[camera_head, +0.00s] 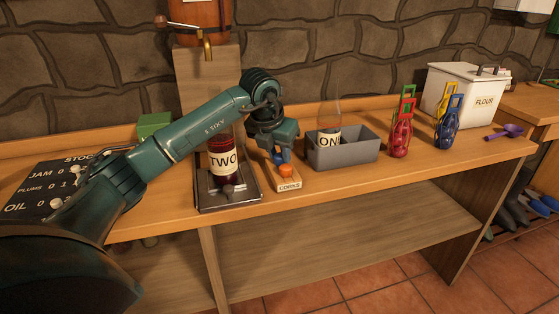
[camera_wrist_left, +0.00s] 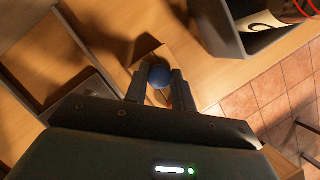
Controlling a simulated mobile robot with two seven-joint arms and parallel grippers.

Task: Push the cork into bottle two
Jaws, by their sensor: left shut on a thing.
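Bottle two (camera_head: 223,160), dark red with a "TWO" label, stands upright on a metal-framed tray (camera_head: 238,201). My left arm crosses in front of its top, so its mouth is hidden. My left gripper (camera_head: 282,156) is right of the bottle, above the wooden corks block (camera_head: 289,186). It is shut on a blue cork (camera_wrist_left: 160,78), which shows between the fingers in the left wrist view. An orange cork (camera_head: 286,171) sits on the block just below the gripper. Whether the blue cork still touches the block, I cannot tell. My right gripper is not in view.
A grey bin (camera_head: 345,155) holding bottle one (camera_head: 330,136) stands right of the block. A black stock board (camera_head: 40,180) lies at left.

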